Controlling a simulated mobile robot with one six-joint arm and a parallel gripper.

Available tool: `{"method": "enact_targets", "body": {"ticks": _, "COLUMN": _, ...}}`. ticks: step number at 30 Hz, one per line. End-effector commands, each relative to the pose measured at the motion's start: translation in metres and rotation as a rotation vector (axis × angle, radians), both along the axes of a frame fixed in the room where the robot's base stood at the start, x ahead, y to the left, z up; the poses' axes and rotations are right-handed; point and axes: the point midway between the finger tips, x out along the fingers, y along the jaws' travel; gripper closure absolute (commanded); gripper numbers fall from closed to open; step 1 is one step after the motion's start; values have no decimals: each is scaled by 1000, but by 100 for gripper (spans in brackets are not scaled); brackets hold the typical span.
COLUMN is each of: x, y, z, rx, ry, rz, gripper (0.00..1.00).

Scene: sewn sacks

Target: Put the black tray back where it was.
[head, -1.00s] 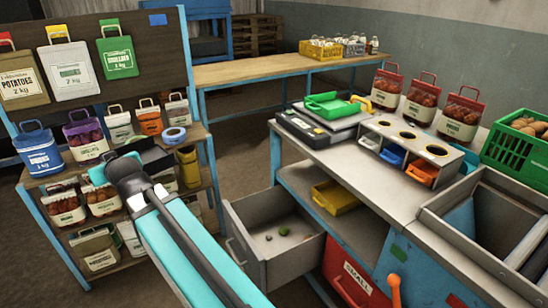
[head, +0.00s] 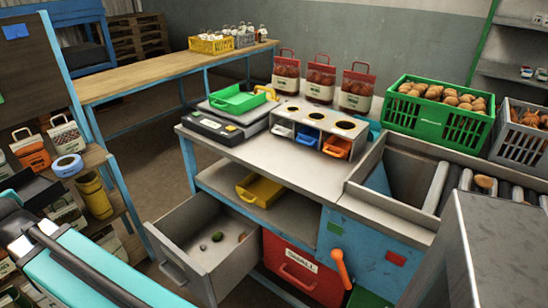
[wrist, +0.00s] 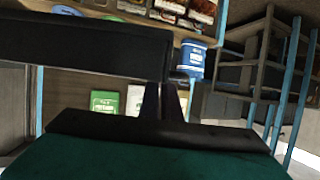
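The black tray is a dark, shallow piece that fills the upper left of the wrist view (wrist: 80,45). My gripper (wrist: 165,90) has its two dark fingers close together at the tray's lower edge, and it looks shut on the tray. In the head view the black tray (head: 34,190) shows at the left edge, beyond my teal arm and in front of the sack shelf. The fingertips are hidden in the head view.
The left shelf holds sacks, a blue tape roll (head: 68,165) and an olive cylinder (head: 94,196). A workbench (head: 245,160) carries a scale with a green tray (head: 237,99); a yellow tray (head: 260,190) lies below. An open drawer (head: 205,245) juts out. The floor between is free.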

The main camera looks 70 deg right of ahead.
Motion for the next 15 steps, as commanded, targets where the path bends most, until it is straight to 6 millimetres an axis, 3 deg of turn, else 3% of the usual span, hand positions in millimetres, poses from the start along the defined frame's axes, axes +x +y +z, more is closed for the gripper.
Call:
{"method": "enact_targets", "body": {"ticks": 4, "x": -1, "y": -3, "z": -1, "rx": -2, "ry": -1, "rz": -9, "gripper": 100}}
{"method": "enact_targets", "body": {"ticks": 8, "x": -6, "y": -23, "z": -4, "rx": -2, "ry": -1, "rz": -48, "gripper": 100}}
{"method": "enact_targets", "body": {"ticks": 11, "x": -12, "y": -51, "z": -8, "rx": -3, "ry": -1, "rz": -103, "gripper": 100}}
{"method": "enact_targets", "body": {"ticks": 15, "x": -27, "y": -102, "z": -12, "rx": -5, "ry": -2, "rz": -212, "gripper": 100}}
